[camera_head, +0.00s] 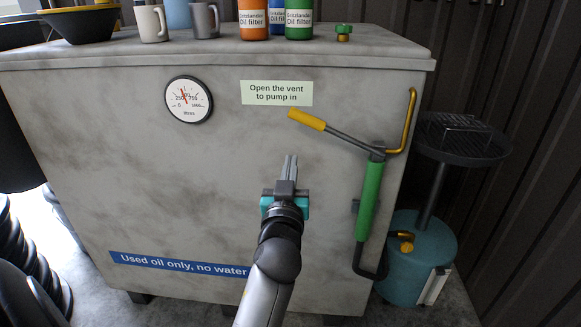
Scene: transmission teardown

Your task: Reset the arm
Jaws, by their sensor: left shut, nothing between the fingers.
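My left arm reaches up from the bottom edge, in front of the grey tank. My left gripper (290,160) is shut and empty, its fingers pointing up towards the tank's front face. It is apart from the hand pump, left of the pump's green body (369,200) and below its yellow handle grip (307,119). My right gripper is not in view.
The grey tank (120,190) has a dial gauge (189,99) and a vent sign (277,93). Mugs, oil filters and a green-capped brass fitting (343,33) stand on top. A teal drain unit (418,262) stands at right. Stacked tyres (30,262) are at left.

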